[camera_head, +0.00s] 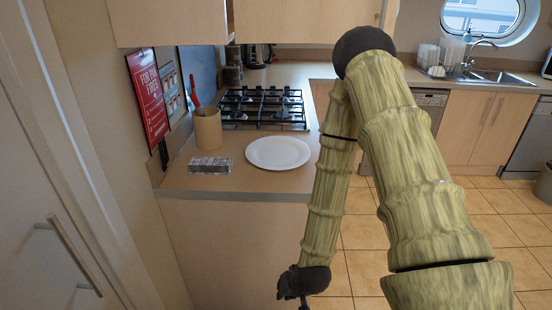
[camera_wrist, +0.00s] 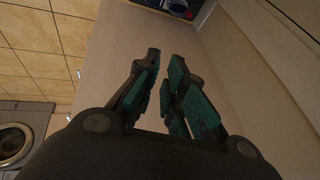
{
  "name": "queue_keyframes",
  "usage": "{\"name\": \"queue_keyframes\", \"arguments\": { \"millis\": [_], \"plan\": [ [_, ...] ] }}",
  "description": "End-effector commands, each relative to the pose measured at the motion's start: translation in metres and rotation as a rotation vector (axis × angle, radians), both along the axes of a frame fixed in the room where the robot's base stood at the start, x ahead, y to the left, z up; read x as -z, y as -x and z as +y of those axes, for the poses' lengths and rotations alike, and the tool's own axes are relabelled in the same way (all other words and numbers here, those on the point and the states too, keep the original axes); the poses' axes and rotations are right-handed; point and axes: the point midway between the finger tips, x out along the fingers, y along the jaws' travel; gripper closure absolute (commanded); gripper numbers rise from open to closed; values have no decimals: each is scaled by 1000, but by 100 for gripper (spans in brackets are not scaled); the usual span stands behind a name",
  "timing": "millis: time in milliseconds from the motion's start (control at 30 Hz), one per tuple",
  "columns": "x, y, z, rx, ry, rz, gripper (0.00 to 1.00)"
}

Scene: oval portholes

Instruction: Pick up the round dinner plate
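The round dinner plate (camera_head: 278,153) is white and lies flat on the counter (camera_head: 240,184), near its front edge and in front of the gas hob. My gripper (camera_head: 303,294) hangs low in front of the counter, below the counter top and apart from the plate. In the wrist view my gripper (camera_wrist: 163,60) shows two dark fingers with teal pads. There is a narrow gap between them and nothing in it. The plate cannot be made out in the wrist view.
A grey patterned block (camera_head: 210,166) lies left of the plate. Behind it stands a tan utensil pot (camera_head: 208,130) with a red-handled tool. The black gas hob (camera_head: 263,107) is behind the plate. A wall with a red sign (camera_head: 149,97) bounds the left. Tiled floor (camera_head: 365,235) is open at right.

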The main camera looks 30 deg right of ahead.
Motion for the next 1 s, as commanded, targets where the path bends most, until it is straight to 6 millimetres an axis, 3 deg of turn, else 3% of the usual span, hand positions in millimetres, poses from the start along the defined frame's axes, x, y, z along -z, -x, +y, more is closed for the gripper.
{"name": "queue_keyframes", "arguments": {
  "millis": [33,200,500,900,1000],
  "plan": [
    [-10,-16,-7,42,-22,-44,89],
    [-48,-59,-27,162,-97,-171,89],
    [-119,-117,-65,360,-256,-389,89],
    [-210,-163,-111,583,-516,-648,89],
    [-220,-168,-125,643,-583,-695,89]
  ]
}}
